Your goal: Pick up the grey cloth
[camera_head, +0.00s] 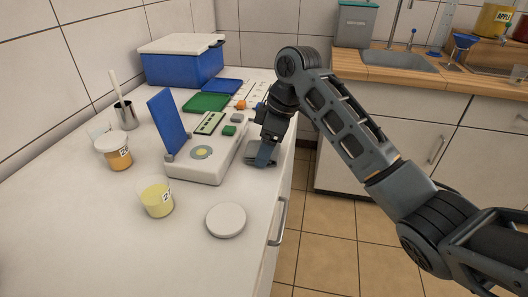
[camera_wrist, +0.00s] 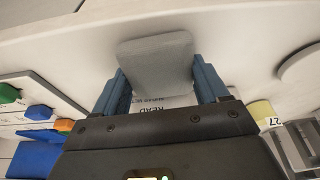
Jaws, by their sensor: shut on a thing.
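The grey cloth (camera_wrist: 155,62) is a flat, rounded square between the two blue fingers of my gripper (camera_wrist: 158,72) in the wrist view. The fingers press on its two sides. In the head view my gripper (camera_head: 262,160) points down at the right edge of the white counter, just right of the white device. It covers most of the cloth there, and only a grey edge (camera_head: 250,159) shows. I cannot tell whether the cloth is clear of the counter.
The white device (camera_head: 205,165) with a raised blue lid (camera_head: 167,121) stands close left of my gripper. A yellow jar (camera_head: 157,200) and a white disc (camera_head: 226,220) are nearer. A blue cooler (camera_head: 181,65) stands behind. The counter's front left is clear.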

